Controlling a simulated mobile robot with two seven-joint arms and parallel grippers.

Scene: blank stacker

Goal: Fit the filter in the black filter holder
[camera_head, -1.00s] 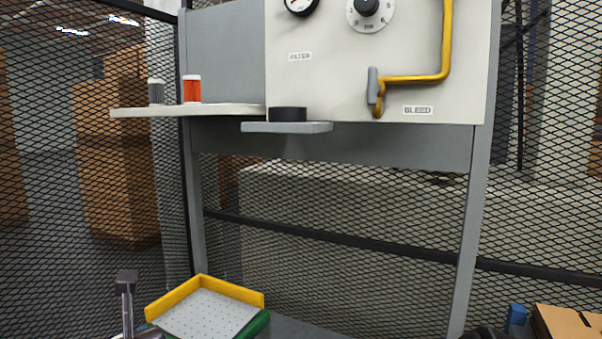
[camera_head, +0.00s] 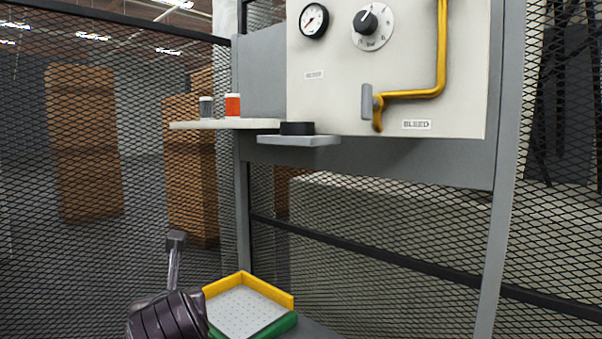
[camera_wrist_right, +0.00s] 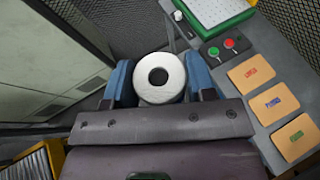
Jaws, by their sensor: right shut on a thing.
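The black filter holder (camera_head: 297,128) is a low round black cup on a small grey ledge (camera_head: 300,140) under the FILTER label. My right gripper (camera_wrist_right: 158,78) has its blue fingers shut on a white round filter (camera_wrist_right: 160,96) with a dark centre hole, seen end-on in the right wrist view. The right gripper and this filter are not visible in the head view, so their distance from the holder cannot be told.
A white shelf (camera_head: 222,124) left of the holder bears an orange-red canister (camera_head: 232,105) and a grey canister (camera_head: 206,107). A yellow bent pipe (camera_head: 440,60) hangs right of the holder. A yellow-edged tray (camera_head: 245,305) stands low in front. Space before the holder looks clear.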

